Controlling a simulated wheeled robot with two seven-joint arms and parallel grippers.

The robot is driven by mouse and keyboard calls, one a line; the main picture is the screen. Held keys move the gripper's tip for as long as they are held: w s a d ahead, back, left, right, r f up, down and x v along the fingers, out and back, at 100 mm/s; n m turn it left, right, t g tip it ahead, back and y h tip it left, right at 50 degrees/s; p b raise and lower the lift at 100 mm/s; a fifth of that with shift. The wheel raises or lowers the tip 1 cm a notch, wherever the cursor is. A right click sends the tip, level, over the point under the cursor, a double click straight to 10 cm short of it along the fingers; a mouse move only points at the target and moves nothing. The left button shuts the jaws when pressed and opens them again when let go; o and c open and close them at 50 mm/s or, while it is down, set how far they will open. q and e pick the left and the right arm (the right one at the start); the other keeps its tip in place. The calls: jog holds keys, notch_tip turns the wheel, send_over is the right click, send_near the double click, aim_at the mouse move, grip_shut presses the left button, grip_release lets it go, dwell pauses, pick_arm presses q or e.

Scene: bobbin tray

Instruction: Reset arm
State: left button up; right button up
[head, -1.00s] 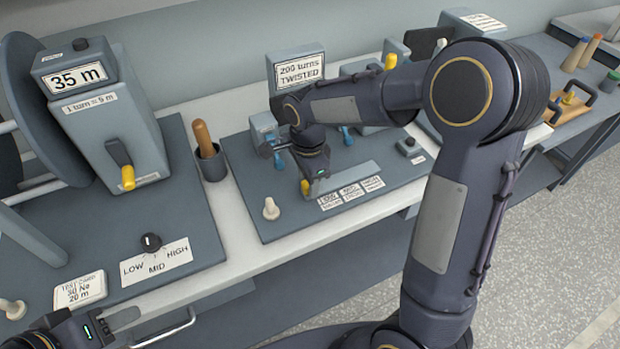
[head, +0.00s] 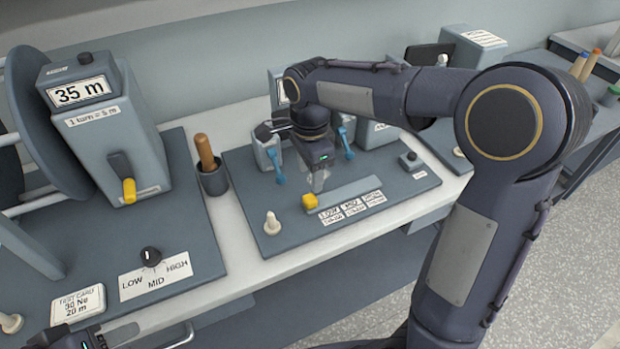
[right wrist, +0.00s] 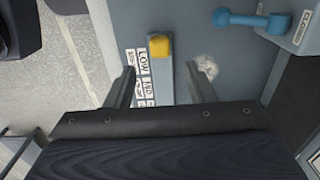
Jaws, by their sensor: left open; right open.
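My right gripper (head: 318,182) is open and empty above the twist tester's base plate (head: 258,218) in the head view. In the right wrist view its two fingers (right wrist: 163,85) stand apart, with a yellow slider knob (right wrist: 160,47) beyond and between them, apart from both. The knob also shows in the head view (head: 309,201), at the left end of a grey bar (head: 350,194). My left gripper (head: 108,337) is only partly in view at the bottom left edge of the head view. It is open, and I see nothing in it.
A reel machine marked 35 m (head: 108,140) with a yellow-handled crank (head: 128,188) stands at left. A wooden-handled tool sits in a cup (head: 214,180).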

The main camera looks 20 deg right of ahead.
dwell(0.4)
jog(key=s+d+n+t+y, duration=0.2)
jog(key=s+n+t, duration=0.3)
jog(key=s+n, duration=1)
jog(key=s+y, duration=0.1)
jog(key=s, duration=0.5)
jog(key=shift+s+r+n+t+y, duration=0.3)
jog(key=shift+s+r+t+y, duration=0.05)
jog(key=shift+t+y, duration=0.05)
